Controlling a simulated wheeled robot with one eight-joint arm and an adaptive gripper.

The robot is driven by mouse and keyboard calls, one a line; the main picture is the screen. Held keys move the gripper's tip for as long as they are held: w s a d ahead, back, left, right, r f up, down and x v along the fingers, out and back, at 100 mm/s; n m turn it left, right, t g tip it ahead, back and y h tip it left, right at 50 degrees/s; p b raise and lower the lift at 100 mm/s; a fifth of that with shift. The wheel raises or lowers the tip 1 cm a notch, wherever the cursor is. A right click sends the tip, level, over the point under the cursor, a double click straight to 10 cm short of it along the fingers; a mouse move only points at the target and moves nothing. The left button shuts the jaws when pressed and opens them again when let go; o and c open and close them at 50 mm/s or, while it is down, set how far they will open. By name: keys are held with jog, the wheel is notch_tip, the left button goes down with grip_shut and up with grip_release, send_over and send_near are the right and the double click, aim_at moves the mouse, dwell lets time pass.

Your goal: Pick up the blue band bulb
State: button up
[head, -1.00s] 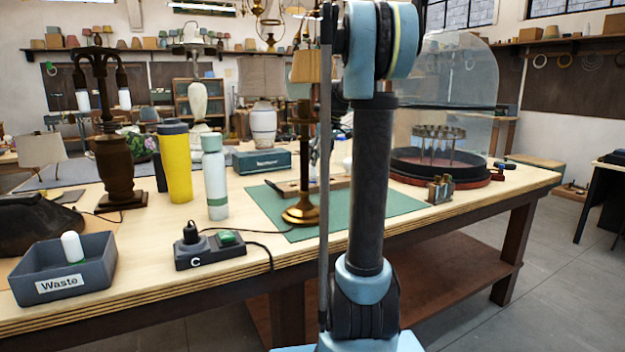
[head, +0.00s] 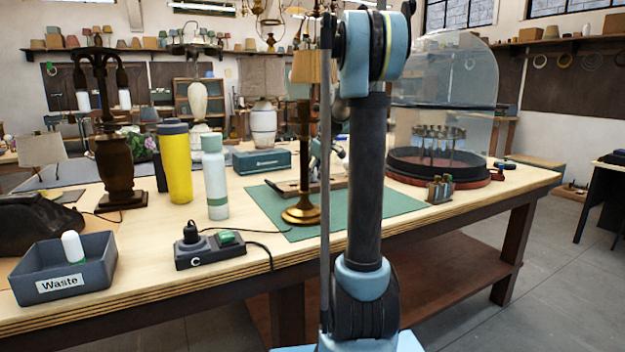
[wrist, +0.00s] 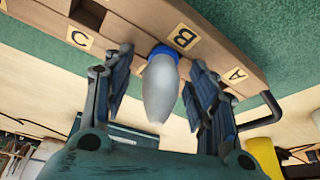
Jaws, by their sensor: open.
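The blue band bulb (wrist: 160,88) is a frosted white bulb with a blue band at its base, standing at the slot marked B in the wooden rack (wrist: 215,55) in the wrist view. My gripper (wrist: 161,62) is open, with one finger on each side of the bulb and gaps visible between. In the head view the rack (head: 338,183) lies on the green mat (head: 385,205), partly hidden by the brass lamp and my arm. The bulb cannot be made out there.
The brass lamp (head: 303,213) stands just in front of the rack. A white-green bottle (head: 215,180) and a yellow tumbler (head: 176,165) stand to the left. A clear dome (head: 440,75) is at the right. The waste bin (head: 62,268) sits at the front left.

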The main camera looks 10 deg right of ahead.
jog(key=c, duration=1.1)
